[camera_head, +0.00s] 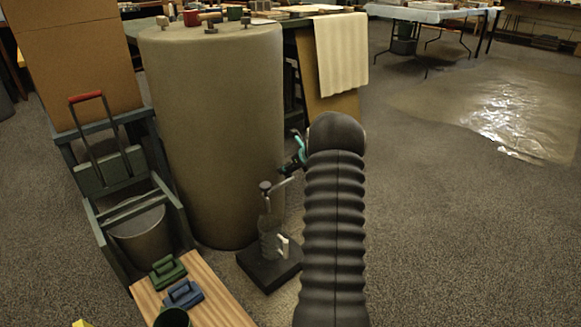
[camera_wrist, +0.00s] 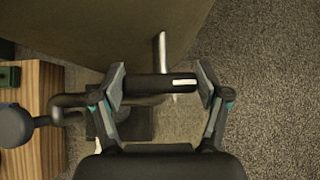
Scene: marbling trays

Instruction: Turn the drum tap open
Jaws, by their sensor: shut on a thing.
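The drum (camera_head: 215,130) is a large tan-grey upright cylinder left of my arm; its side also fills the top of the wrist view (camera_wrist: 110,25). In the wrist view, my gripper (camera_wrist: 161,82) has one finger at each end of a dark bar with a white mark (camera_wrist: 150,86), which looks like the tap's handle. The fingers are spread and press on its ends. A pale metal rod (camera_wrist: 162,48) from the drum side passes behind the bar. In the head view, my gripper (camera_head: 295,160) is beside the lower right of the drum, mostly hidden by my arm.
A dark stand on a black base (camera_head: 262,272) is close below my gripper. A wooden board (camera_head: 222,300) with green and blue blocks lies at the front left, beside a cart holding a bucket (camera_head: 143,235). A shiny wet patch (camera_head: 520,125) covers floor at the right.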

